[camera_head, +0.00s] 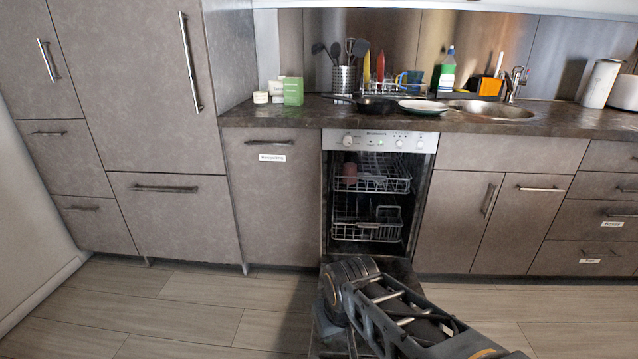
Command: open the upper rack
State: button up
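The dishwasher (372,138) stands open under the counter, with its door (405,270) folded down towards me. The upper rack (385,184) is a white wire basket inside the cavity, and it looks pushed in. A reddish-brown cup (350,172) stands at its left side. The lower rack (367,232) sits below it, also inside. My dark arm reaches in from the lower right and bends above the lowered door, covering much of it. I cannot make out my gripper's fingers; no contact with the upper rack shows.
Closed cabinets flank the dishwasher, including a left panel (270,200) and right doors (455,215). The counter (300,115) holds a pan (375,106), a plate (422,106), a utensil holder (344,80) and a sink (495,110). The floor (190,310) left of the door is clear.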

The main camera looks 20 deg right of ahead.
aim_at(368, 177)
jog(key=u, duration=1.4)
jog(key=i, duration=2.55)
jog(key=z, duration=3.15)
jog(key=i, duration=1)
